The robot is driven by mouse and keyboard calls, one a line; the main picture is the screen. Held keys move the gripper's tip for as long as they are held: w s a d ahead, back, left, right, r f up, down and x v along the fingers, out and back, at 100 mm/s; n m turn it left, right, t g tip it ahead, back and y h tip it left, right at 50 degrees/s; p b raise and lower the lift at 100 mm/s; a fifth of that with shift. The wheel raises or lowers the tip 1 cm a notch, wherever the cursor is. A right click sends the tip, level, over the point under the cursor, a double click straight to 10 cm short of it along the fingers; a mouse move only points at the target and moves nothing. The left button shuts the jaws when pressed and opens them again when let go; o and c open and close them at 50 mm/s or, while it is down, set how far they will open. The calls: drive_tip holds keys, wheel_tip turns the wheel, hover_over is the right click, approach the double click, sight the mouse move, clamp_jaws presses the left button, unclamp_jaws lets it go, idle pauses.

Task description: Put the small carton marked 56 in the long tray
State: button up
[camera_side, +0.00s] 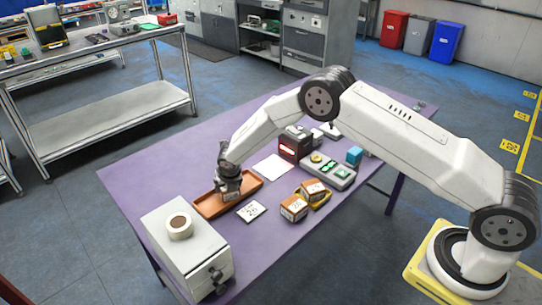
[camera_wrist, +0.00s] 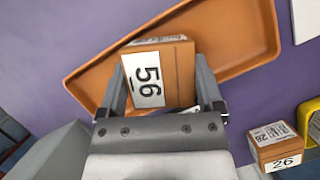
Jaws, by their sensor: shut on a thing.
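The small carton marked 56 (camera_wrist: 178,73) is brown with a white label. My gripper (camera_wrist: 160,85) is shut on it, one finger on each side, in the wrist view. In the side view my gripper (camera_side: 229,192) is over the long orange tray (camera_side: 209,208), near its front side. The tray also shows in the wrist view (camera_wrist: 235,25), behind and around the carton. I cannot tell whether the carton touches the tray floor. In the side view the carton is mostly hidden by my gripper.
A carton marked 26 (camera_wrist: 277,143) stands right of my gripper. In the side view two cartons (camera_side: 294,207) are near a yellow dish (camera_side: 321,202). A white card (camera_side: 251,211) lies beside the tray. A grey cabinet (camera_side: 186,240) with a tape roll (camera_side: 179,226) stands front left.

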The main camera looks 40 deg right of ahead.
drive_tip(key=shift+f, duration=0.15)
drive_tip(key=o, duration=1.1)
drive_tip(key=shift+o, duration=0.2)
drive_tip(key=v, duration=1.2)
drive_tip(key=shift+r, duration=0.2)
